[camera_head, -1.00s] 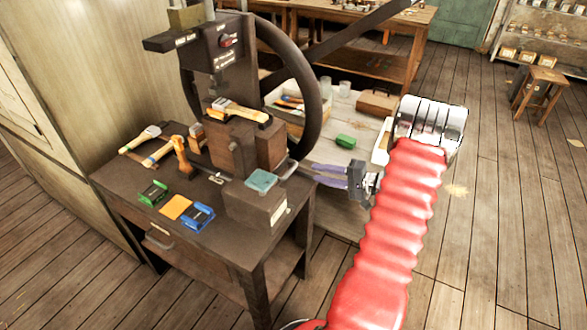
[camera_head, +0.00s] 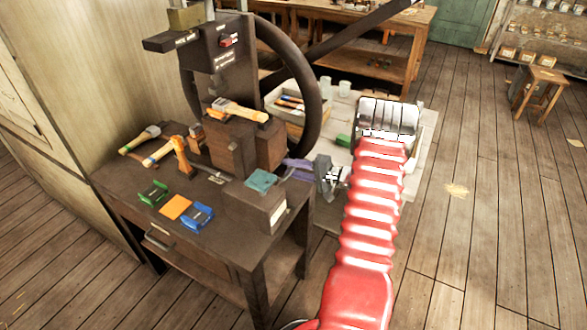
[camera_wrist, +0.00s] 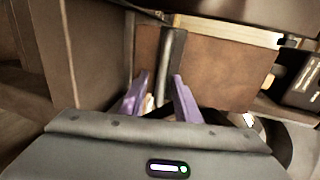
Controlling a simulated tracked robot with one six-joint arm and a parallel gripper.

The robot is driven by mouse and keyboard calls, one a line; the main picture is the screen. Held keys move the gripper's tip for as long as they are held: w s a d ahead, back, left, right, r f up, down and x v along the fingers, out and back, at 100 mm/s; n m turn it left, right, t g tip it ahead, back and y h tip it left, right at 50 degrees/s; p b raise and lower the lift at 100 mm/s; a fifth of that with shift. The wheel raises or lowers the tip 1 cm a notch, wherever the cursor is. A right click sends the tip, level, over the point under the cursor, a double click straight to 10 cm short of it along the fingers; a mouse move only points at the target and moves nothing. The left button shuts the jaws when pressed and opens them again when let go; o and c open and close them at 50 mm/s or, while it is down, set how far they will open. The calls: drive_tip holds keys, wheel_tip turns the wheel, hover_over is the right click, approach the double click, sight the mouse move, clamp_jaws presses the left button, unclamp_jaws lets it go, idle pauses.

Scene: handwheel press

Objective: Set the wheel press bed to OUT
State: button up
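The press (camera_head: 222,52) stands on a dark bench, with its large dark handwheel (camera_head: 318,100) on the right side. Brown blocks (camera_head: 270,146) sit low on the press; I cannot tell which part is the bed or how it is set. My gripper (camera_head: 291,168) has purple fingers and is beside the right side of these blocks. In the wrist view the fingers (camera_wrist: 159,78) are apart, and a dark upright bar (camera_wrist: 173,60) in front of a brown panel (camera_wrist: 225,70) shows between their tips. I cannot tell whether they touch the bar.
On the bench (camera_head: 140,200) are a wooden-handled hammer (camera_head: 140,140), green (camera_head: 153,193) and blue (camera_head: 197,216) items, an orange square (camera_head: 175,207) and a dark box (camera_head: 255,205) with a teal cloth. A low table with a tray (camera_head: 290,110) stands behind.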

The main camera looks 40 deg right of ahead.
drive_tip(key=shift+c, duration=0.2)
clamp_jaws()
idle(0.3)
drive_tip(key=shift+d, duration=0.15)
drive_tip(key=shift+f, duration=0.1)
